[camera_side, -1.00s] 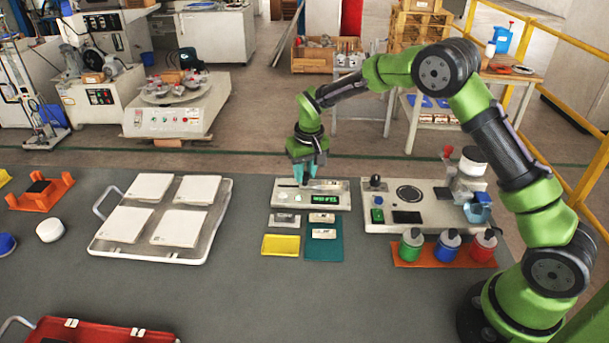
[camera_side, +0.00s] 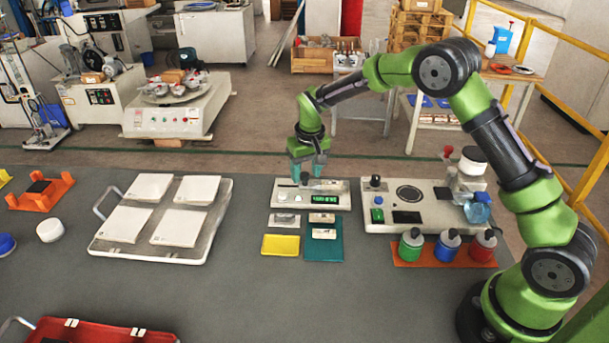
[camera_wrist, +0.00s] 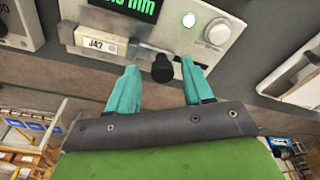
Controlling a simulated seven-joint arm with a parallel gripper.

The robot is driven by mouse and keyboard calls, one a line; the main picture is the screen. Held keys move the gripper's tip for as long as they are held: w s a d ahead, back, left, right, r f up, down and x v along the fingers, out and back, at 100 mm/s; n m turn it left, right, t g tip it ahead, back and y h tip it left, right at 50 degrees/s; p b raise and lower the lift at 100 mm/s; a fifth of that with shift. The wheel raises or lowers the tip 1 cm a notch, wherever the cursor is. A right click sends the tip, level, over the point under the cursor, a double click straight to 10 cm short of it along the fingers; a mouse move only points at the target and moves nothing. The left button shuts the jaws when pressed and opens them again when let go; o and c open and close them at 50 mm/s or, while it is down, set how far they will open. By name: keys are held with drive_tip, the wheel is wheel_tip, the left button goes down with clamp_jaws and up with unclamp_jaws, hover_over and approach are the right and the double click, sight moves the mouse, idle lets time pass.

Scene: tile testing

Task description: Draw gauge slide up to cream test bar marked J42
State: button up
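The cream test bar marked J42 (camera_wrist: 104,46) lies at the front of the measuring gauge (camera_wrist: 160,22) in the wrist view. The gauge slide's black knob (camera_wrist: 162,68) is just right of it; a metal slide part appears to meet the bar's right end, though contact is hard to confirm. My gripper (camera_wrist: 158,72) has its teal fingers apart, one on each side of the knob with gaps. In the side view my gripper (camera_side: 308,166) is over the back of the gauge (camera_side: 336,200), whose green display is lit. The bar is too small to make out there.
Small bars lie on a teal mat (camera_side: 322,252), beside a yellow block (camera_side: 281,245). A tray (camera_side: 190,257) with white tiles is left. A panel device (camera_side: 428,195) and coloured bottles (camera_side: 445,247) are right.

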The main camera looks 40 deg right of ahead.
sight(306, 174)
drive_tip(key=shift+r, duration=3)
drive_tip(key=shift+a+f, duration=0.1)
drive_tip(key=shift+f, duration=0.15)
drive_tip(key=s+a+r+t, duration=0.1)
drive_tip(key=s+r, duration=0.4)
drive_tip(key=s, duration=0.5)
drive_tip(key=s+a+r+t+y, duration=0.1)
drive_tip(key=s+r, duration=0.4)
drive_tip(key=s, duration=0.5)
drive_tip(key=s+a+r+m+t+y, duration=0.1)
drive_tip(key=s+r+t, duration=0.2)
drive_tip(key=s, duration=0.7)
wheel_tip(306, 174, up, 2)
